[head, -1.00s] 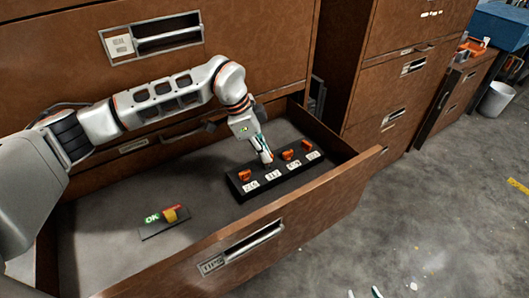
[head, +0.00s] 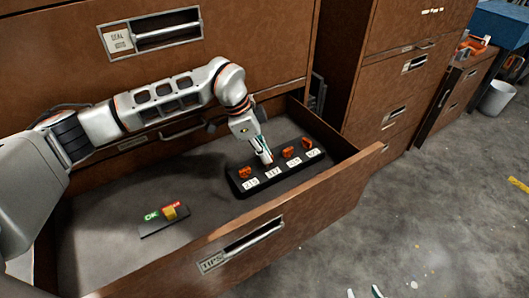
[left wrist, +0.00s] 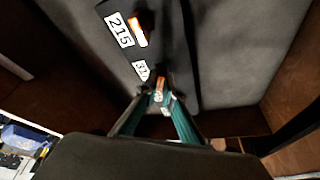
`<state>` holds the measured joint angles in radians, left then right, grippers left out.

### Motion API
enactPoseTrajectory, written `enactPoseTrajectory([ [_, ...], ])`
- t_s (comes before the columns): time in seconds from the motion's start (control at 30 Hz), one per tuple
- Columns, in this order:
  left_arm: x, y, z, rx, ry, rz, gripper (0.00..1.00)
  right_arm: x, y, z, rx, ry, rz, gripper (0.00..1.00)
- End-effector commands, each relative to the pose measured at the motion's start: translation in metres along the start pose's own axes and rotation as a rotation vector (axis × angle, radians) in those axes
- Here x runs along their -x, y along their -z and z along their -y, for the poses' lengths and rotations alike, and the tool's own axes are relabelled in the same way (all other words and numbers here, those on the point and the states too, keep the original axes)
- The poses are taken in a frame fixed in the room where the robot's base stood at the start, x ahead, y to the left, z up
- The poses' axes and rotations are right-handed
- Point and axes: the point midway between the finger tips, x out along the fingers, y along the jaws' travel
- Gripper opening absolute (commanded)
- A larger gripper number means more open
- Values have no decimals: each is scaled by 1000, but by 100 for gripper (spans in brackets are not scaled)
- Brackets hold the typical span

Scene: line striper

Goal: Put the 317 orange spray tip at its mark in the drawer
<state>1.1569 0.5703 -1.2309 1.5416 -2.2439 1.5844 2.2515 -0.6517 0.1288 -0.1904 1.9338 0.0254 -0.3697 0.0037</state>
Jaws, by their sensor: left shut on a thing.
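The open drawer (head: 225,262) holds a black tip rack (head: 240,190) with white number labels. Orange tips stand at the 215 mark and at the two marks on the right. My left gripper (head: 265,157) points down at the rack's second place, by the 317 label (head: 270,173). In the left wrist view its fingers (left wrist: 160,103) are shut on a small orange tip (left wrist: 160,83), beside the partly hidden 317 label (left wrist: 141,70). I cannot tell whether this tip is seated in the rack. My right gripper (head: 364,293) shows only its two fingertips, apart and empty, at the bottom edge.
A small dark block with a green OK label and a red label (head: 163,220) lies in the drawer at the left. The drawer floor around it is clear. The drawer's front wall and right side stand higher than the rack. Brown cabinets (head: 385,80) stand behind.

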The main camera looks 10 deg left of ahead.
Motion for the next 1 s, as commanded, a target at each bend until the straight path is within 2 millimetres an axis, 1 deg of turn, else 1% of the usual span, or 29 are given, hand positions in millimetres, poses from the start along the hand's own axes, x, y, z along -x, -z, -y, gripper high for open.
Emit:
enactPoseTrajectory([
  [0.47, -11, -4, 0, 0, 0, 0, 0, -4, -5, 1, 0, 0, 0, 40],
  [0.5, -11, -4, 0, -1, 1, 0, 12, -4, -5, 1, 0, 0, 0, 40],
  [0.57, -10, -4, 0, -1, 1, 0, 26, -3, -4, 1, 0, 0, 0, 40],
  [0.8, -10, -4, 0, 0, 0, 0, 26, -3, -4, 1, 0, 0, 0, 40],
  [0.83, -10, -4, 0, 0, 0, 0, 29, -3, -4, 1, 0, 0, 0, 40],
  [0.87, -10, -4, 0, 0, 0, 0, 37, -3, -4, 1, 0, 0, 0, 40],
  [1.0, -10, -4, 0, 0, 0, 0, 38, -3, -4, 1, 0, 0, 0, 40],
])
